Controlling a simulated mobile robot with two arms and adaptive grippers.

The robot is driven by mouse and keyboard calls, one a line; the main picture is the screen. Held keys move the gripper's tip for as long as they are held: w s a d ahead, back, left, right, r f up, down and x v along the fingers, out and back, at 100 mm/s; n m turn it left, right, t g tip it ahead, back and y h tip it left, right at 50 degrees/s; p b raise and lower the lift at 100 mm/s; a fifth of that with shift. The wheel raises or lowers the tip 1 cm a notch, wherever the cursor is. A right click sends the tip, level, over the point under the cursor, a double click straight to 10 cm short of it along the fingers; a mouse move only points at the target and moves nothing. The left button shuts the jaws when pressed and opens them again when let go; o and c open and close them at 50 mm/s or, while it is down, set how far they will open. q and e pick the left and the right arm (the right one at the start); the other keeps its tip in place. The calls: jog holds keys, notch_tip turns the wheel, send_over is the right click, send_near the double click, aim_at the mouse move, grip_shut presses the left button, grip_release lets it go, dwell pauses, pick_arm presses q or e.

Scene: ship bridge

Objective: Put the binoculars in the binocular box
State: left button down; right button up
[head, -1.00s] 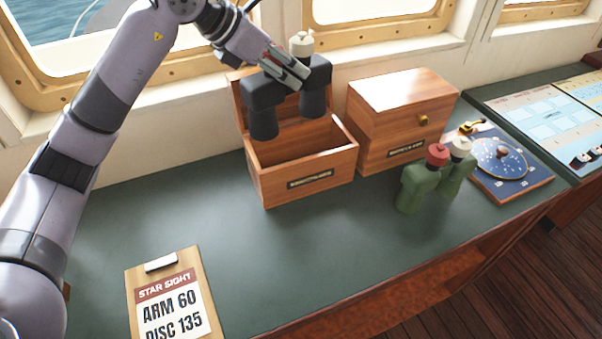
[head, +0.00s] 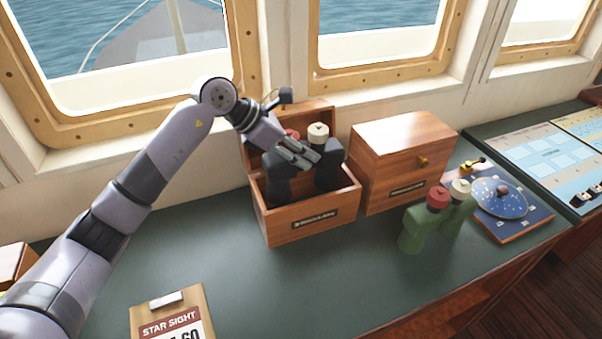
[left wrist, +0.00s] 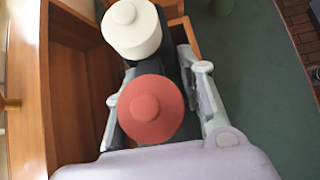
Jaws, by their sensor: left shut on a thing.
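The black binoculars (head: 329,169) have one red and one white eyepiece. They stand upright with their lower part inside the open wooden binocular box (head: 303,229), whose lid is raised at the back. The box's front wall hides their lower ends, so I cannot tell whether they touch the floor. In the left wrist view the red eyepiece (left wrist: 150,108) and white eyepiece (left wrist: 131,29) show between and beyond the fingers. My right gripper is not in view.
A closed wooden box (head: 400,162) with a brass knob stands right of the open box. Green binoculars (head: 425,222) with red and white eyepieces stand in front of it. A star disc on a blue board (head: 502,200) and a clipboard (head: 172,318) lie on the counter. The front middle is clear.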

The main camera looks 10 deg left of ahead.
pick_arm(q)
notch_tip(320, 180, down, 3)
jog(key=shift+d+f+p, duration=0.1)
jog(key=shift+f+p, duration=0.1)
jog(key=shift+p, duration=0.15)
jog(key=shift+f+p, duration=0.5)
jog(key=shift+f, duration=1.65)
jog(key=c, duration=1.5)
grip_release()
jog(key=shift+f, duration=0.2)
jog(key=shift+c, duration=0.2)
jog(key=o, duration=0.5)
jog(key=shift+s+r, duration=0.1)
